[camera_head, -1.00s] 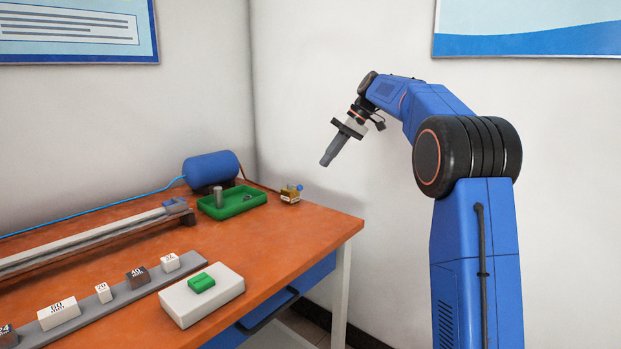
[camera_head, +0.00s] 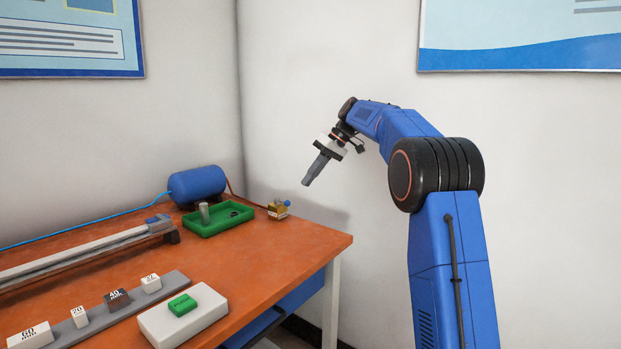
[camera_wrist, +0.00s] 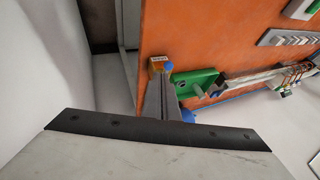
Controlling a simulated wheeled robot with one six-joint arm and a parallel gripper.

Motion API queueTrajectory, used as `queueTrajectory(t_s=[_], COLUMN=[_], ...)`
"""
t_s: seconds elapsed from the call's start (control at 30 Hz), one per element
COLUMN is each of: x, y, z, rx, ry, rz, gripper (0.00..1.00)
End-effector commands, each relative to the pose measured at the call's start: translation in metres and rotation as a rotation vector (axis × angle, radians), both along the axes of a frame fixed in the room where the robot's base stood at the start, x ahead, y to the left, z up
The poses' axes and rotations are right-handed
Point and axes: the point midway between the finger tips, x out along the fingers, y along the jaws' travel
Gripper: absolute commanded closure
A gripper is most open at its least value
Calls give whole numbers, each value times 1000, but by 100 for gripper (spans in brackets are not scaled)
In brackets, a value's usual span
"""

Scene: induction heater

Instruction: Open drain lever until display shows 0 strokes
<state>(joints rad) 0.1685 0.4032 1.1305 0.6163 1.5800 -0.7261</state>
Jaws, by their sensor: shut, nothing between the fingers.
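A small brass valve block (camera_head: 277,213) with a blue knob (camera_head: 286,203), likely the drain lever, sits near the table's far right corner. The block also shows in the wrist view (camera_wrist: 157,64), with a pale label too small to read, and the blue knob (camera_wrist: 168,67) is beside my fingertips there. My gripper (camera_head: 308,183) is shut and empty, pointing down and left, above and to the right of the block in the head view. No contact with the knob is visible. I cannot make out a strokes display in either view.
A blue tank (camera_head: 197,184) and a green tray (camera_head: 238,222) stand left of the valve. A rail (camera_head: 75,258), a row of labelled blocks (camera_head: 116,299) and a white box with a green button (camera_head: 183,304) are nearer. The orange tabletop (camera_head: 262,254) before the valve is clear.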

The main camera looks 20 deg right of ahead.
Motion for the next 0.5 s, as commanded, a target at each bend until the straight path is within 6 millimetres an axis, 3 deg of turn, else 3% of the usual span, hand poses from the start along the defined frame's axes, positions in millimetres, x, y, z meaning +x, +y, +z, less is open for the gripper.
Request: queueTrajectory(t_s=[0.3, 0.5], x=[5, 7], y=[29, 38], z=[-41, -55], rx=[0, 0], ry=[2, 1], rz=[0, 0], gripper=[100, 100])
